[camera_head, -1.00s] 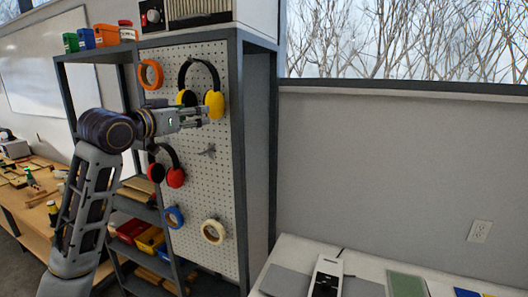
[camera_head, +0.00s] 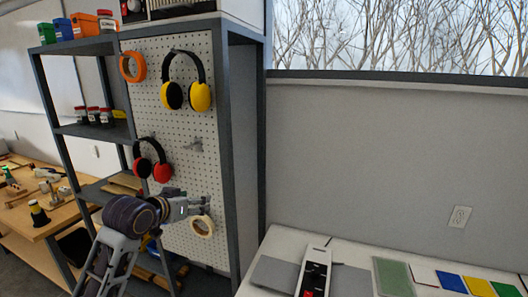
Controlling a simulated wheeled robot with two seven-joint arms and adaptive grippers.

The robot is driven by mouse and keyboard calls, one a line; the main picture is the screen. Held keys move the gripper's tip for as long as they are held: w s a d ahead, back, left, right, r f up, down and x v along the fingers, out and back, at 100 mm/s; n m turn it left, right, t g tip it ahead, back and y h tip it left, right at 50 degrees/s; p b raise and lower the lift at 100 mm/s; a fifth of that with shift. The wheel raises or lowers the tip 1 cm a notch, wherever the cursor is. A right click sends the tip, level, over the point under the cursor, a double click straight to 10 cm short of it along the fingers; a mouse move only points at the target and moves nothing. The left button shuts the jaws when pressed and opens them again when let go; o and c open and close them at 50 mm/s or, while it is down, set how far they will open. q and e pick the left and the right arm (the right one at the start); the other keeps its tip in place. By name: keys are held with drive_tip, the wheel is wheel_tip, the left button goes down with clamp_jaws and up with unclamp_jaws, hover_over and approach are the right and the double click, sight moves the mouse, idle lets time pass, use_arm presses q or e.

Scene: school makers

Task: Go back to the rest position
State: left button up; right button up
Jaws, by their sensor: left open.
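My left gripper (camera_head: 204,206) is open and empty in the head view, low in front of the white pegboard (camera_head: 190,120). The red and black earmuffs (camera_head: 162,172) hang lower left, just above my left arm. My right gripper does not show.
An orange tape ring (camera_head: 132,66) hangs at the pegboard's upper left. A grey shelf frame (camera_head: 232,150) surrounds the board. A white table (camera_head: 285,245) with a black and white device and coloured plates stands at lower right. A wooden workbench (camera_head: 40,205) is at left.

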use_arm(q)
drive_tip(key=s+f+g+y, duration=0.1)
drive_tip(key=s+f+g, duration=0.1)
drive_tip(key=s+f, duration=0.65)
drive_tip(key=s+f+g+y, duration=0.15)
drive_tip(key=s+f, duration=0.35)
drive_tip(key=f, duration=0.7)
drive_tip(key=s+a+f+n+g, duration=0.1)
drive_tip(key=s+f+g, duration=0.2)
drive_tip(key=s+f, duration=0.45)
drive_tip(key=s+f+g, duration=0.2)
drive_tip(key=s+f, duration=0.2)
drive_tip(key=s, duration=0.6)
wheel_tip(320, 180, down, 35)
drive_tip(key=s+g+b, duration=0.2)
drive_tip(key=s, duration=0.1)
drive_tip(key=s+a+f+b, duration=0.1)
drive_tip(key=s+a+f, duration=0.1)
drive_tip(key=s+f, duration=0.9)
drive_tip(key=s+a+f+y+b, duration=0.1)
drive_tip(key=s+a+f, duration=0.1)
drive_tip(key=s+f, duration=0.9)
drive_tip(key=shift+g, duration=0.45)
